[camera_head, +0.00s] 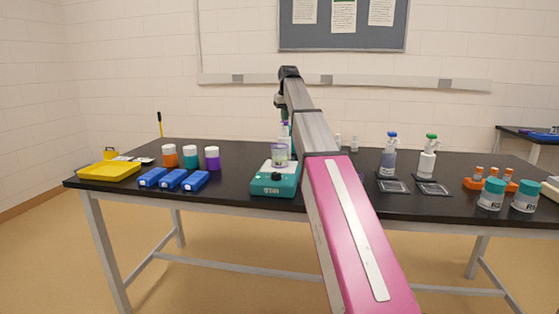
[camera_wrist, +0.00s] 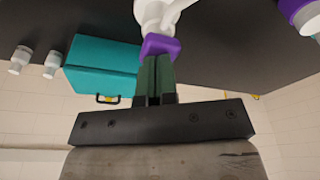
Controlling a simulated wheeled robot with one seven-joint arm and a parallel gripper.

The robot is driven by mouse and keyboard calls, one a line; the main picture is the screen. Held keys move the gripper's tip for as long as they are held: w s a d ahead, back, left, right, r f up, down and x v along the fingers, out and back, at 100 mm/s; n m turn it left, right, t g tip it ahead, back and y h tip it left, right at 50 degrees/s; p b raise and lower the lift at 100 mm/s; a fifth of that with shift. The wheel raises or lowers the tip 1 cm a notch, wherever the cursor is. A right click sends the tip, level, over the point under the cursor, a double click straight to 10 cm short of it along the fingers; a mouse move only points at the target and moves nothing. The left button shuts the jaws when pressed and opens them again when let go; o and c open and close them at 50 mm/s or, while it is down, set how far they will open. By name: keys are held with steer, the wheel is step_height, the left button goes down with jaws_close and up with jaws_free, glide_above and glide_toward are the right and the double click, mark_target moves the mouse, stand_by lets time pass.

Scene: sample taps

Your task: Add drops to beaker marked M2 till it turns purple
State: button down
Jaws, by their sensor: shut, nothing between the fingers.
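A clear beaker (camera_head: 279,155) stands on a teal stirrer-like unit (camera_head: 275,186) near the table's front edge. It has a purplish band; I cannot read its mark or tell its liquid's colour.
A yellow tray (camera_head: 108,171), blue blocks (camera_head: 172,180) and coloured jars (camera_head: 190,157) stand left. Spray bottles (camera_head: 388,157) and teal-lidded jars (camera_head: 491,195) stand right. The wrist view shows a teal box (camera_wrist: 102,66).

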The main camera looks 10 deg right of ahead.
steer(key=shift+r, duration=0.1)
steer(key=shift+w+v, duration=0.15)
steer(key=shift+v, duration=0.55)
steer(key=shift+w+v, duration=0.15)
steer(key=shift+v, duration=0.55)
steer(key=shift+r, duration=0.15)
steer(key=v, duration=0.3)
steer(key=w+v, duration=0.1)
steer(key=v, duration=0.1)
steer(key=shift+a+r, duration=0.15)
steer(key=shift+r, duration=0.4)
steer(key=shift+s, duration=0.15)
